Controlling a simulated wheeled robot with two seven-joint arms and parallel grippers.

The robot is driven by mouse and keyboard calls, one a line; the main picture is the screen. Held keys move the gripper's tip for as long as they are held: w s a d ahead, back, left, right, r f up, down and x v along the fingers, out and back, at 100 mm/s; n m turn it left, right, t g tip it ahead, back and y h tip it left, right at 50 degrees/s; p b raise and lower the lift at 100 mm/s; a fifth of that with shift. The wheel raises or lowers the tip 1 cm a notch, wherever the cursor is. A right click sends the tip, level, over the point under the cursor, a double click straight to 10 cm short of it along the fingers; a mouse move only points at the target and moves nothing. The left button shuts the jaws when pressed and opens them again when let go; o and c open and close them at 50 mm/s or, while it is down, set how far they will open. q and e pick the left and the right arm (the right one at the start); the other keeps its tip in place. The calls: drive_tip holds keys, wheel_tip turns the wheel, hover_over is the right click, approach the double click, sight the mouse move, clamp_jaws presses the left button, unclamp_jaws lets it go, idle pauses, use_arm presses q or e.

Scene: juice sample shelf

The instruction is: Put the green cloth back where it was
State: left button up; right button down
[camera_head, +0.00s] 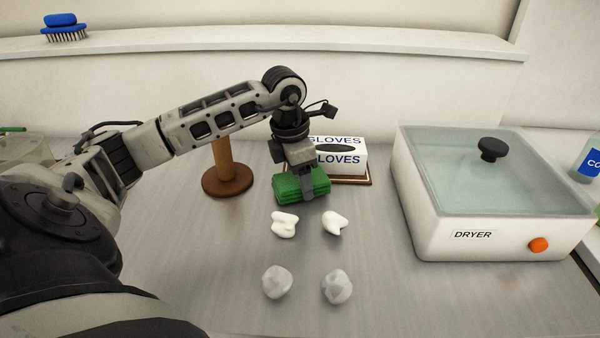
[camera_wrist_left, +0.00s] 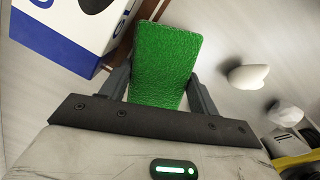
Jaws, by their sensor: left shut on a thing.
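The green cloth (camera_head: 293,187) is a folded block held in my left gripper (camera_head: 308,186), in front of the glove box. In the left wrist view the cloth (camera_wrist_left: 163,62) sits between the two fingers of my left gripper (camera_wrist_left: 160,85), which is shut on it. Whether the cloth touches the counter is hard to tell. My right gripper is not in view.
The glove box (camera_head: 345,157) stands on a brown base just behind the cloth. A wooden stand (camera_head: 226,181) is to the left. Several white crumpled lumps (camera_head: 285,224) lie in front. A dryer (camera_head: 470,230) with a glass lid fills the right. A blue brush (camera_head: 62,27) lies on the shelf (camera_head: 300,42).

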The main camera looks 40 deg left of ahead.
sight(292, 180)
use_arm(q)
drive_tip(key=shift+f+b, duration=0.35)
drive_tip(key=o, duration=0.7)
drive_tip(key=shift+r, duration=0.1)
drive_tip(key=shift+o, duration=0.2)
wheel_tip(292, 180, up, 12)
drive_tip(key=s, duration=0.1)
drive_tip(key=shift+s+a+r, duration=0.25)
drive_tip(key=shift+s+a, duration=0.05)
drive_tip(key=shift+a, duration=0.05)
